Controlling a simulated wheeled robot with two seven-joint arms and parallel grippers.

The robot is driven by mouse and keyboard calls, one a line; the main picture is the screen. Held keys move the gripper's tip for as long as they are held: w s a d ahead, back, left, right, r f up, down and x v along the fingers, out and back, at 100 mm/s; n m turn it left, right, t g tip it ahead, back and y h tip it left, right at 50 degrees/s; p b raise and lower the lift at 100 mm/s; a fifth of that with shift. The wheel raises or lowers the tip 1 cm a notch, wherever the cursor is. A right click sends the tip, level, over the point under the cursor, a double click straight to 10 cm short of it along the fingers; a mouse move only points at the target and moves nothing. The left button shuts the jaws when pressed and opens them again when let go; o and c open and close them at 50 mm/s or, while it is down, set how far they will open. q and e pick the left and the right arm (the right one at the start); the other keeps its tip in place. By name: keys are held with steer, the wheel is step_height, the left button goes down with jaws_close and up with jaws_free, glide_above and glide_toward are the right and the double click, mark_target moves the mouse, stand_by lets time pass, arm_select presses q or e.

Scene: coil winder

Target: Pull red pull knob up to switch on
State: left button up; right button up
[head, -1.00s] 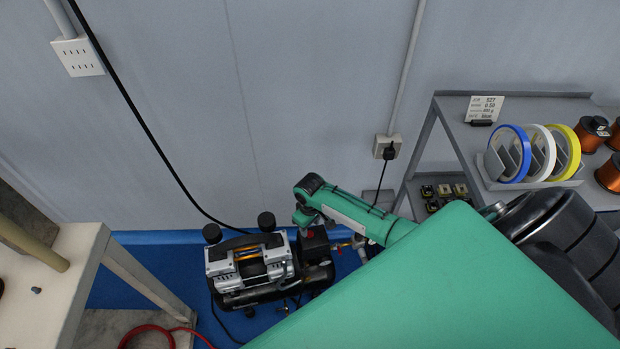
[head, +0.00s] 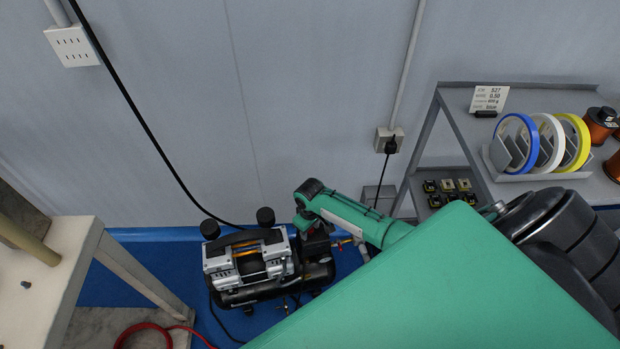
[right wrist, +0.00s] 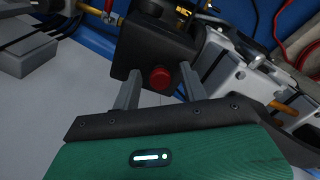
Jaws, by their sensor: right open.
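The red pull knob (right wrist: 160,78) sits on the face of a black switch box (right wrist: 158,48) on the air compressor, seen in the right wrist view. My right gripper (right wrist: 158,82) is open, with one grey finger on each side of the knob. No contact between fingers and knob is clear. In the head view the compressor (head: 248,262) stands on the blue floor, and my green right arm reaches down over its right side. The knob is hidden there behind the arm. My left gripper is not in view.
A grey shelf (head: 455,101) with tape rolls (head: 516,143) and copper spools stands at the right. A pale table (head: 40,285) is at the left. A red hose (head: 150,328) lies at the lower left. A wall outlet (head: 388,140) with a plugged cable is behind my arm.

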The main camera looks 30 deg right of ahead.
steer(key=c, duration=0.9)
steer(key=shift+c, duration=0.2)
steer(key=shift+r+p, duration=0.4)
steer(key=shift+p, duration=0.15)
steer(key=o, duration=0.9)
steer(key=shift+o, duration=0.2)
